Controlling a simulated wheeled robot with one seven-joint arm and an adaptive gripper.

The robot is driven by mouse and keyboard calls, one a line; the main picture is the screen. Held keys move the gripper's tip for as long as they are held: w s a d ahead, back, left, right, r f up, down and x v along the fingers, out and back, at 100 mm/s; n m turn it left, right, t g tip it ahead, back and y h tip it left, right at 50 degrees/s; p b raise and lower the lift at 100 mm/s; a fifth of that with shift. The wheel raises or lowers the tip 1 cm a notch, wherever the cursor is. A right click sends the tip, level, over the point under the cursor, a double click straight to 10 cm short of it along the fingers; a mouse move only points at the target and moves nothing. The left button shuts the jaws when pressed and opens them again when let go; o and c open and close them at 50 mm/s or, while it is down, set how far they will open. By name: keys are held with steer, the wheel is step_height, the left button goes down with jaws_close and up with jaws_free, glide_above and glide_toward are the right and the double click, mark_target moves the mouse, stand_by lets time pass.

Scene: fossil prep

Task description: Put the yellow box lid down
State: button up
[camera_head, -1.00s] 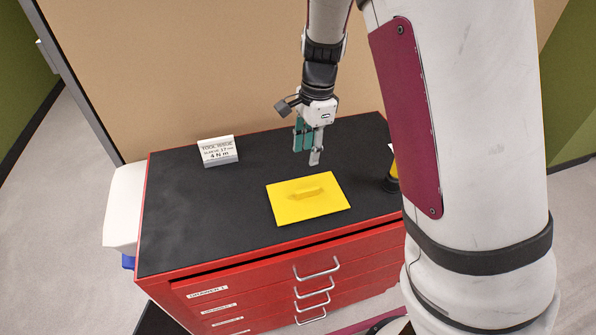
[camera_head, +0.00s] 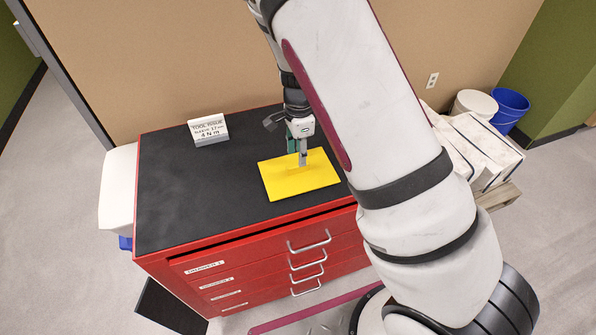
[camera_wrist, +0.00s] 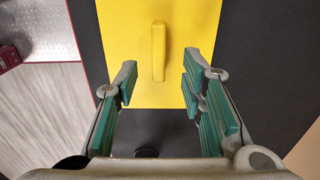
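The yellow box lid (camera_head: 316,182) is a flat plate with a raised bar handle. It lies on the black top of a red drawer cabinet, near its front right part. My gripper (camera_head: 302,163) points down over the lid, by the handle, which it partly hides in the head view. In the wrist view the lid (camera_wrist: 205,25) lies ahead, and its handle (camera_wrist: 158,52) lines up with the gap between my fingertips (camera_wrist: 159,85). The fingers are apart with nothing between the pads. I cannot tell the exact height of the fingertips above the lid.
A white sign (camera_head: 208,130) stands at the back of the cabinet top (camera_head: 190,190). White blocks (camera_head: 475,145) and white and blue buckets (camera_head: 510,105) stand to the right. A tan wall is close behind. My arm hides the cabinet's right end.

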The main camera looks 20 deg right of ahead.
mark_target(298, 170)
step_height(298, 170, down, 5)
steer(key=shift+a+r, duration=0.1)
steer(key=shift+a, duration=0.05)
steer(key=shift+c, duration=0.6)
jaws_close()
